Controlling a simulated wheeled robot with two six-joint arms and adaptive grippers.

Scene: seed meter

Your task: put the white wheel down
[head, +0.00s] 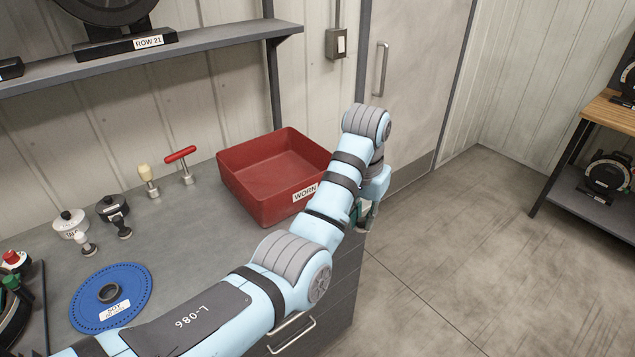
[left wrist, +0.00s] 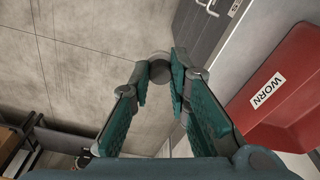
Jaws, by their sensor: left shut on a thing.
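My left gripper (head: 366,216) hangs past the right end of the grey worktop, beside the red bin, mostly hidden behind my own arm in the head view. In the left wrist view its green fingers (left wrist: 160,78) are closed in on a small, pale grey, rounded thing at their tips, which I take to be the white wheel (left wrist: 159,66). Only a little of it shows, and its full shape is hidden. Below the tips is the bare floor, clear of the held thing. My right gripper is not in view.
The red bin (head: 252,202) marked WORN stands at the worktop's right end. A blue disc (head: 82,312), a red-handled tool (head: 181,157), a wooden-knobbed tool (head: 149,186) and small knobbed parts are on the worktop (head: 185,232). A shelf unit (head: 600,213) stands far right.

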